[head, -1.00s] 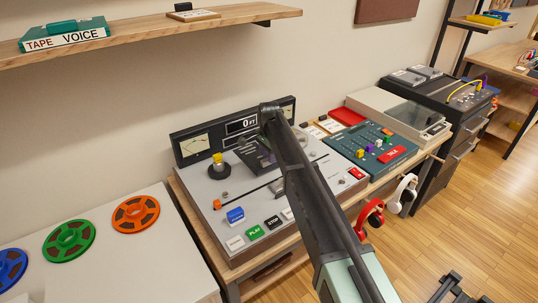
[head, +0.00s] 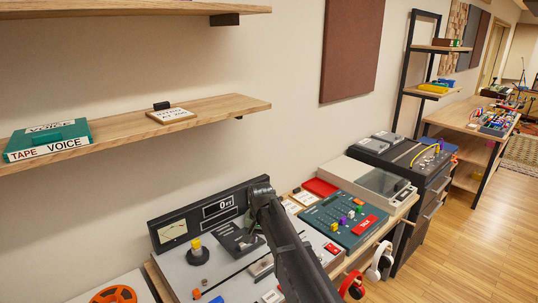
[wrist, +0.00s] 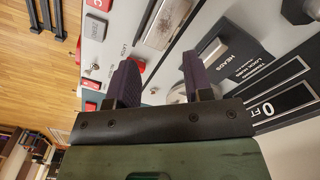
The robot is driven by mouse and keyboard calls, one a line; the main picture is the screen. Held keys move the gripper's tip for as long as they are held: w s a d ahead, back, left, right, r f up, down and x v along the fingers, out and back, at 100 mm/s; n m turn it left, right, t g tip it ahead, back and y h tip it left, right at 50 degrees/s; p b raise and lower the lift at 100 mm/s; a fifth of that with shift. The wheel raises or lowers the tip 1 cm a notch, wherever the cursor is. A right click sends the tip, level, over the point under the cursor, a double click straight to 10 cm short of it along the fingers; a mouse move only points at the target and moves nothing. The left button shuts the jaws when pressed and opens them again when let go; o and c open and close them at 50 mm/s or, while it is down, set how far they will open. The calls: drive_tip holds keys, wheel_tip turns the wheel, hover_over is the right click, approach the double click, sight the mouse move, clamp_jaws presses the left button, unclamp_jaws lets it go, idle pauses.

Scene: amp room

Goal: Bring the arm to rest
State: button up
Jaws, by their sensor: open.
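My arm reaches up from the bottom of the head view over the tape machine (head: 217,268). My gripper (wrist: 158,75) shows in the wrist view with its two dark fingers apart and nothing between them. Behind and beyond the fingers lies the tape machine's panel, with the heads cover (wrist: 235,45), the footage display (wrist: 285,102) and several red and white buttons. In the head view the fingers are hidden behind the arm.
A shelf (head: 225,107) on the wall carries a green tape box (head: 48,140) and a small card (head: 171,115). Wood floor (head: 450,240) is clear at the right.

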drive_tip(key=s+d+n, duration=0.2)
drive_tip(key=s+d, duration=2)
drive_tip(key=s, duration=0.3)
drive_tip(key=shift+d, duration=0.3)
drive_tip(key=shift+r, duration=0.1)
